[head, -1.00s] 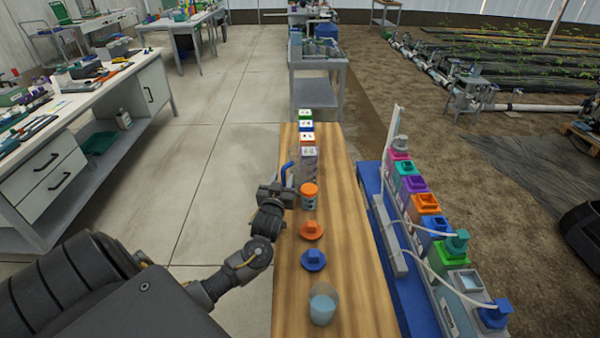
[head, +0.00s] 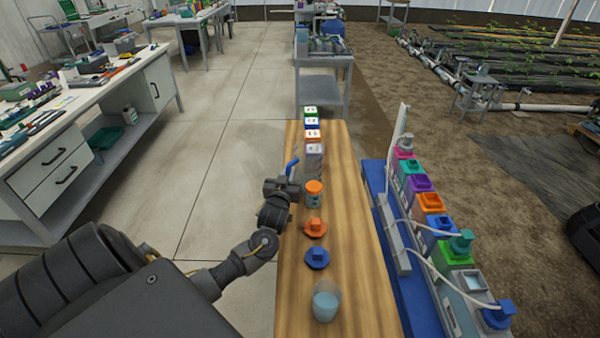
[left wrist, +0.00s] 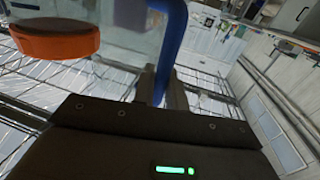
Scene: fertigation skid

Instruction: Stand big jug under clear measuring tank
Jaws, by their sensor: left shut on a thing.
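My left gripper (head: 291,188) is at the left edge of the wooden bench, shut on a blue handle (head: 291,167). In the left wrist view the handle (left wrist: 170,45) runs down between the fingers, beside a clear wall that looks like the big jug's body (left wrist: 120,45). In the head view the jug body is hard to make out near the gripper, and I cannot tell whether it touches the bench. I cannot pick out the clear measuring tank with certainty. My right gripper is out of view.
An orange-lidded jar (head: 314,192) stands right beside my left gripper. Orange (head: 315,228) and blue (head: 317,258) caps and a clear beaker of liquid (head: 326,302) are nearer on the bench (head: 360,270). Several coloured containers line the blue rack (head: 410,295) at right.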

